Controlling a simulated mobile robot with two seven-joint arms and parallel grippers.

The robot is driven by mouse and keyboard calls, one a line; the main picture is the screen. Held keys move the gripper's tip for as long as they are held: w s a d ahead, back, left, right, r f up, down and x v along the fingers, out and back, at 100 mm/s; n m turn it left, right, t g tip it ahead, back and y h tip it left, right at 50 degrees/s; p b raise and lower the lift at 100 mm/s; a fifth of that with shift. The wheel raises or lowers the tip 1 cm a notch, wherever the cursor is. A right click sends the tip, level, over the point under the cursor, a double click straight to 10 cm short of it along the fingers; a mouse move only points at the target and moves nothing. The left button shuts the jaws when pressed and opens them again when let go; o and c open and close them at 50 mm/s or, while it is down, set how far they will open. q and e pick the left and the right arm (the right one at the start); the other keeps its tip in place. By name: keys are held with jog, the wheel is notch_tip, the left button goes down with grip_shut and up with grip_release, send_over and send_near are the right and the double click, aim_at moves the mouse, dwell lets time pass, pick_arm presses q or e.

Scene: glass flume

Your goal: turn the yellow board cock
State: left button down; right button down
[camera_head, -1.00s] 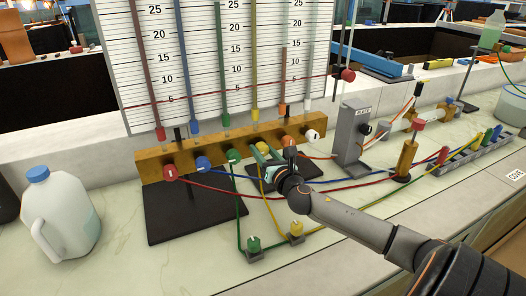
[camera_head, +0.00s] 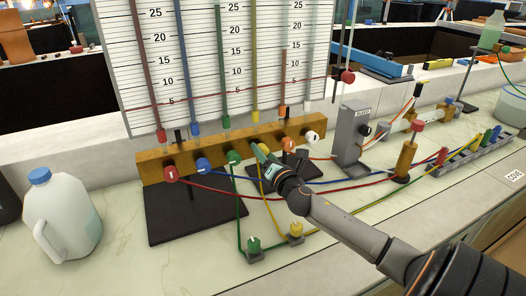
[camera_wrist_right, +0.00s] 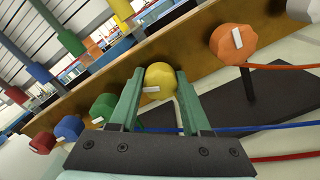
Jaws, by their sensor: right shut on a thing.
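The yellow board cock (camera_wrist_right: 161,77) is a round knob on the front of the wooden manifold board (camera_wrist_right: 200,42). Its white mark lies nearly level in the right wrist view. My right gripper (camera_wrist_right: 158,73) has its two green fingers on either side of the knob and is shut on it. In the head view the right gripper (camera_head: 262,156) reaches the board from the lower right and mostly hides the yellow cock. My left gripper is not in view.
Green (camera_head: 233,157), blue (camera_head: 203,164) and red (camera_head: 170,172) cocks stand left of it; orange (camera_head: 288,144) and white (camera_head: 312,136) ones stand right. Coloured hoses cross the bench. A grey post (camera_head: 351,140) stands right; a white jug (camera_head: 60,215) stands left.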

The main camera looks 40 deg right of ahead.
jog(key=m+p, duration=0.1)
jog(key=m, duration=0.5)
jog(key=shift+m, duration=0.3)
jog(key=m+p, duration=0.2)
jog(key=m, duration=0.4)
jog(key=shift+m, duration=0.3)
jog(key=shift+c, duration=1.9)
grip_release()
jog(key=v, duration=1.2)
jog(key=shift+s, duration=0.3)
